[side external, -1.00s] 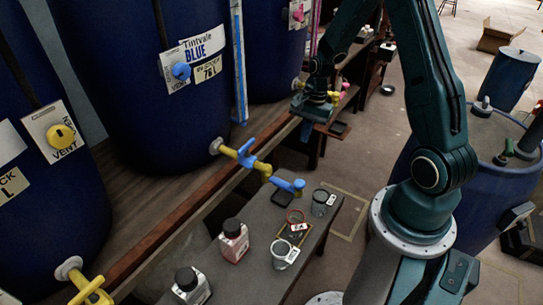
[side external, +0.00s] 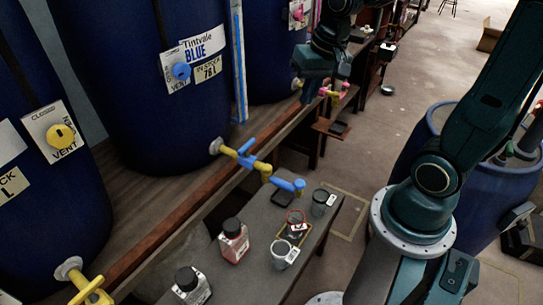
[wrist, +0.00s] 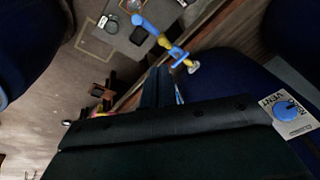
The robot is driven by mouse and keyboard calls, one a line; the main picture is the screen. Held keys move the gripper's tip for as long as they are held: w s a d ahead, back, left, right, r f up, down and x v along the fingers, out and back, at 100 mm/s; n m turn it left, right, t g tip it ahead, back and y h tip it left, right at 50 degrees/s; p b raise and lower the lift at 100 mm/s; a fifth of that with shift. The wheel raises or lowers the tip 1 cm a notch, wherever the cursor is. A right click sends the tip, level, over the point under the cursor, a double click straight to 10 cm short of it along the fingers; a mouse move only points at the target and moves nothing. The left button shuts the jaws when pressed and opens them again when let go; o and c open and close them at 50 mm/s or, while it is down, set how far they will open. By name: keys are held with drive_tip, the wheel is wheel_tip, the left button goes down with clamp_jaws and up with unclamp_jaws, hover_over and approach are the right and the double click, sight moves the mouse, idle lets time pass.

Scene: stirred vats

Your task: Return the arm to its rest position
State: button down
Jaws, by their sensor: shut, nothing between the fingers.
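My gripper (side external: 336,84) is in the upper middle of the side external view, in the air near the far end of the vat shelf. In the wrist view its two dark fingers (wrist: 161,75) lie together, shut and empty. My upper arm leans to the right, and part of it is out of the picture. The gripper appears clear of the blue-handled tap (side external: 247,159), which also shows in the wrist view (wrist: 172,46).
Large blue vats (side external: 135,75) stand along the left on a wooden shelf. Below them a grey bench (side external: 255,225) holds a red bottle (side external: 233,241), a dark bottle (side external: 190,287) and several small cups (side external: 281,254). An open blue barrel (side external: 480,195) stands behind my base.

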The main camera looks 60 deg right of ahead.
drive_tip(key=s+a+r+n+t, duration=0.1)
drive_tip(key=s+a+r+n, duration=0.1)
drive_tip(key=s, duration=0.3)
drive_tip(key=s+a+r+n+t, duration=0.1)
drive_tip(key=s+a+r+n, duration=0.2)
drive_tip(key=s+r+n, duration=0.1)
drive_tip(key=shift+s+a+r+n+t, duration=0.25)
drive_tip(key=shift+s+n, duration=0.25)
drive_tip(key=shift+s, duration=0.45)
drive_tip(key=c, duration=2.1)
unclamp_jaws()
